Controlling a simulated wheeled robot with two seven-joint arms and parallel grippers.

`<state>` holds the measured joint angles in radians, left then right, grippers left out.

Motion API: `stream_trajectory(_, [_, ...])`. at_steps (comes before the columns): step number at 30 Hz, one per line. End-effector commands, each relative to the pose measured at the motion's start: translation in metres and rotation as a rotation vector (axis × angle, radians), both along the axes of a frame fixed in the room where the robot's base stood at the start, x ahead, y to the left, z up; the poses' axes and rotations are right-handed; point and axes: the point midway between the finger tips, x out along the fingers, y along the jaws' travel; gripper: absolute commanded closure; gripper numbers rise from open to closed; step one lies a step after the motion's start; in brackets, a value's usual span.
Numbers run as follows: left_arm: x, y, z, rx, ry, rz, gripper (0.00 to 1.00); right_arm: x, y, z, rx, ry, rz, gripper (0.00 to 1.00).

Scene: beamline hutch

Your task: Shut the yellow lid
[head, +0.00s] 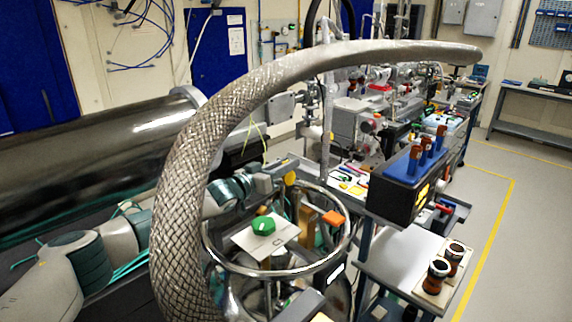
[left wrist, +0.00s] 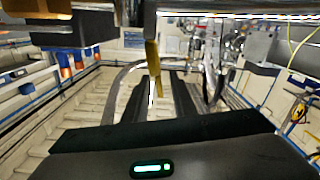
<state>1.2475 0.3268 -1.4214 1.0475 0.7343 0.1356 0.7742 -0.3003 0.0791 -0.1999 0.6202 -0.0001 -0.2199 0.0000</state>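A small yellow rounded piece (head: 290,177), which looks like the yellow lid, shows at the end of my left gripper (head: 282,180) in the head view. In the left wrist view a narrow yellow strip (left wrist: 152,62), probably the same lid seen edge-on, hangs down from the top. My left gripper (left wrist: 163,92) shows there as two dark fingers with a gap between them. The strip's lower end lines up with that gap, and I cannot tell whether it touches a finger. What the lid is fixed to is not clear.
A thick braided hose (head: 200,150) arches across the foreground. Below the gripper, a metal ring (head: 347,238) surrounds a white plate (head: 243,240) with a green knob (head: 264,225). A black box with a blue top (head: 397,187) stands to the right. Clear floor (head: 530,230) lies at far right.

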Motion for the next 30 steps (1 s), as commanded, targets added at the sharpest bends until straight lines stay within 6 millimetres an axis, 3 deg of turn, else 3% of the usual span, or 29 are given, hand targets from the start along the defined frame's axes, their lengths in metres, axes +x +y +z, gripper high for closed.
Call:
stream_trajectory(3, [-0.0001, -0.0001, 0.0001, 0.000, 0.000, 0.000, 0.78, -0.0002, 0.0011, -0.0001, 0.001, 0.000, -0.001, 0.69])
stream_trajectory(6, [-0.0001, 0.0000, 0.0001, 0.000, 0.000, 0.000, 1.00, -0.0003, 0.0013, -0.0001, 0.001, 0.000, -0.001, 0.69])
stream_trajectory(30, [-0.0002, 0.0001, 0.0003, 0.000, 0.000, 0.000, 1.00, -0.0004, -0.0010, 0.0000, -0.001, 0.001, 0.000, 0.69])
